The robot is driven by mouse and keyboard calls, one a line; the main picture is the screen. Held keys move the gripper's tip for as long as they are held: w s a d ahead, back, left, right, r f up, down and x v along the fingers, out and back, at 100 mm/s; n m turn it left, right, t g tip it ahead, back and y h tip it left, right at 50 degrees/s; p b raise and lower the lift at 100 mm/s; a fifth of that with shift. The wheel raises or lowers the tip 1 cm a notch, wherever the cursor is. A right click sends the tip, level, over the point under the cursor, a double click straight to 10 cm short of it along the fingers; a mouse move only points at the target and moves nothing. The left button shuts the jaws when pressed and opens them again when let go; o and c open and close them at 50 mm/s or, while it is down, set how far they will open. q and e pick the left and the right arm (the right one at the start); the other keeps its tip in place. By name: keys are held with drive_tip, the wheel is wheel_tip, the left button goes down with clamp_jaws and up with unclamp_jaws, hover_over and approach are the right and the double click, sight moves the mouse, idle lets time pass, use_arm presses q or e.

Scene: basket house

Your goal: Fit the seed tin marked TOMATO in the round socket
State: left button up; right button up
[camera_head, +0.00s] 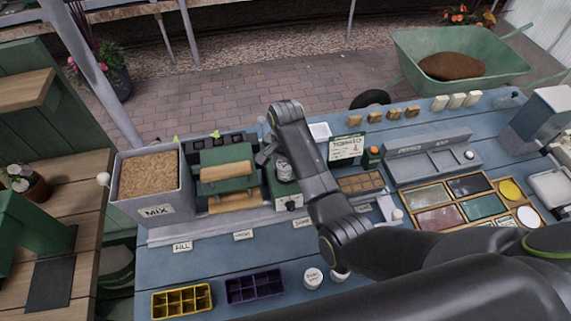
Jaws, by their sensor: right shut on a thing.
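My right gripper (268,155) reaches in from the right and points down over a small green station (289,203) in the middle of the bench. It is shut on a small pale tin (284,172), upright at the top of that station. The marking on this tin is too small to read. I cannot tell whether the tin touches the station or is a little above it. The round socket is not clearly visible; the tin and my arm cover that spot. A card (346,147) reading TOMATO stands behind my forearm. My left gripper is not in view.
Left of the station are a green press (227,168) and a grey MIX bin (148,190). Two white-lidded tins (313,278) stand near the front, beside purple (254,285) and yellow (182,300) seed trays. A wooden sorting tray (457,203) lies right. The front left bench is partly clear.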

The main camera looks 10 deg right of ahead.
drive_tip(key=o, duration=1.5)
drive_tip(key=shift+o, duration=0.2)
